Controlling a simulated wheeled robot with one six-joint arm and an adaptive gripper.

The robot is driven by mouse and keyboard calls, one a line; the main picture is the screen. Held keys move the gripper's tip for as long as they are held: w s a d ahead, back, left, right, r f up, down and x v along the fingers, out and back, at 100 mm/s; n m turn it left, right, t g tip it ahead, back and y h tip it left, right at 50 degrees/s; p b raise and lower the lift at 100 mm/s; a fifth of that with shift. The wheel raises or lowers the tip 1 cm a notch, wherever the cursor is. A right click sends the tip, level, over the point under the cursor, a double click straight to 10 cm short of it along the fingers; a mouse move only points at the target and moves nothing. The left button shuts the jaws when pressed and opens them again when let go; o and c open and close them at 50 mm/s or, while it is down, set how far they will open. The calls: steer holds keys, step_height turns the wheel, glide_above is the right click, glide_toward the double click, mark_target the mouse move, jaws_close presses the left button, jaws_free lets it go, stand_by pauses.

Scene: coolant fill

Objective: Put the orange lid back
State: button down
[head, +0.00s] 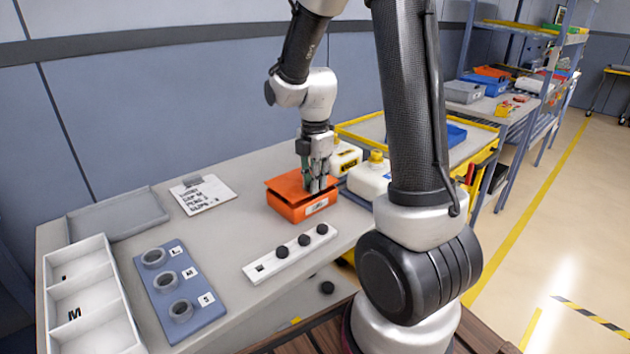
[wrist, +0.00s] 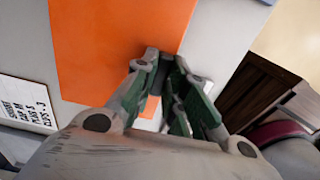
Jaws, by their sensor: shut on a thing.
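An orange box (head: 302,208) with a small white label stands on the grey table. The orange lid (head: 290,184) sits over its top, slightly tilted, with a dark gap showing along its left front side. I cannot tell whether the lid touches the rim all round. My gripper (head: 319,186) points down at the lid's right front edge and is shut on it. In the wrist view the lid (wrist: 115,45) fills the upper left, and my gripper's fingertips (wrist: 160,78) meet at its edge. The exact contact is partly hidden by the fingers.
A clipboard (head: 203,193) lies left of the box. A white strip with black knobs (head: 291,253), a blue ring holder (head: 180,289) and a white divided tray (head: 88,300) lie nearer. White jugs with yellow parts (head: 371,178) stand close on the right.

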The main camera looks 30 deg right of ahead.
steer(key=shift+f, duration=0.15)
steer(key=shift+f, duration=0.5)
steer(key=c, duration=1.5)
jaws_free()
steer(key=shift+o, duration=0.2)
step_height(320, 180, up, 13)
steer(key=s+r+m+t, duration=0.2)
steer(key=s+m, duration=0.7)
steer(key=m, duration=0.1)
steer(key=s+r+m+t, duration=0.2)
steer(key=s+r+m, duration=0.1)
steer(key=s+m, duration=0.7)
steer(key=shift+a, duration=0.3)
